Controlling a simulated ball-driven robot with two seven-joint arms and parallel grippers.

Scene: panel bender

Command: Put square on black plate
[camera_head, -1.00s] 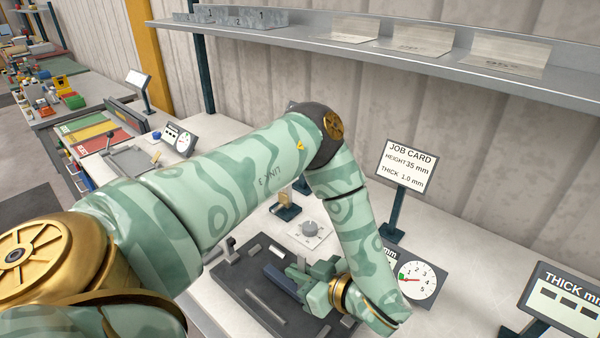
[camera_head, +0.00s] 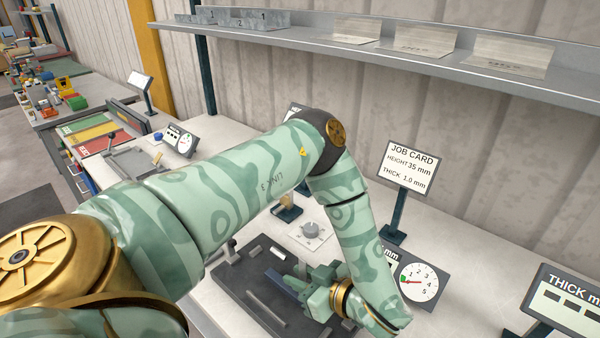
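A black plate (camera_head: 235,287) lies on the bench, partly hidden by my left forearm and gripper. Grey metal bars lie on it, one of them long and thin (camera_head: 266,307). My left gripper (camera_head: 289,284) reaches in from the right, low over the plate's right part. A blue-grey bar-like shape lies at its fingers; I cannot tell whether this is the square or finger parts, or whether the fingers are closed on it. No other piece is clearly recognisable as the square. My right gripper is not in view.
A job card stand (camera_head: 411,168) and a dial gauge (camera_head: 418,281) stand close to the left wrist. A white plate with a grey knob (camera_head: 311,231) lies behind the black plate. A thickness display (camera_head: 565,305) stands at right. A shelf (camera_head: 400,55) runs above the bench.

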